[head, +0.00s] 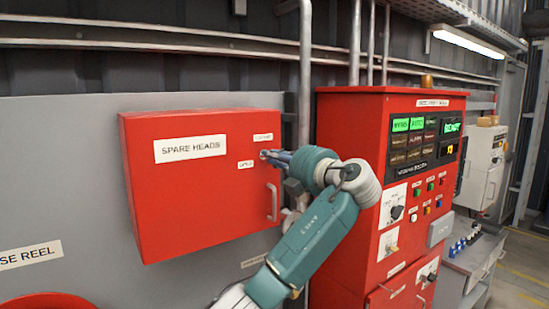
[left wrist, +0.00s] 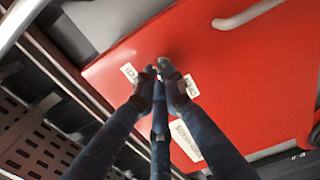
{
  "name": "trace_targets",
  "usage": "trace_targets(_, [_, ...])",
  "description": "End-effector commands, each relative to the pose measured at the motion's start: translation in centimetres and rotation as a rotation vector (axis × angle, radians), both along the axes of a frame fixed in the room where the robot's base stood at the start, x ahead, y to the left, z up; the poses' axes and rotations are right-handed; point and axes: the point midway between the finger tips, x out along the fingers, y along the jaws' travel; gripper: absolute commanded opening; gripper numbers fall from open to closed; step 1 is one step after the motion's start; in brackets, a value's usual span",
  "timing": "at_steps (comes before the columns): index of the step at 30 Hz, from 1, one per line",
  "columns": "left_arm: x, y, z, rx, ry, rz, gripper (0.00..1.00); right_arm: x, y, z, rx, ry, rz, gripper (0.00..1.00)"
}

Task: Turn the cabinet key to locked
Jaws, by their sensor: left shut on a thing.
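The red cabinet (head: 185,225) is mounted on a grey wall panel and labelled SPARE HEADS. Its door is closed. My left gripper (head: 267,155) reaches in from the right to the upper right of the door front. Its fingers are shut on the cabinet key, which they almost wholly hide. In the left wrist view the fingertips (left wrist: 160,72) meet close to the red door, between two small white labels. One label (head: 262,137) is above the key and the other (head: 245,164) is at its lower left; both are too small to read surely. The key's angle cannot be made out. My right gripper is not in view.
A grey door handle (head: 272,203) sits below the key, close to my gripper. A red control cabinet (head: 350,120) with lit displays stands to the right, beside my left arm. Pipes (head: 305,70) run up the wall between them. A red reel (head: 45,301) shows at bottom left.

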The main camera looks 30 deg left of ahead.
Motion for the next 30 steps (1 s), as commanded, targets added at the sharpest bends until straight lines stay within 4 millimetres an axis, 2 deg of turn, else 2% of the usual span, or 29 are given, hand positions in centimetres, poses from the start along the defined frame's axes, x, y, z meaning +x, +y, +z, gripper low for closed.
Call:
trace_targets(5, [0.0,0.0,-0.3,0.007,0.023,0.000,0.00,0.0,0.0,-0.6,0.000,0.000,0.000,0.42])
trace_targets(11, [0.0,-0.1,-0.6,0.038,0.103,-0.001,0.00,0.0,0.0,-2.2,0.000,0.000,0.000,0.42])
trace_targets(21, [0.1,-0.1,-0.7,0.150,0.372,-0.001,0.00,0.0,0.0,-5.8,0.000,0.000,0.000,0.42])
trace_targets(30, [0.3,-0.2,-0.6,0.259,0.637,-0.002,0.00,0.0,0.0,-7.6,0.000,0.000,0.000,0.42])
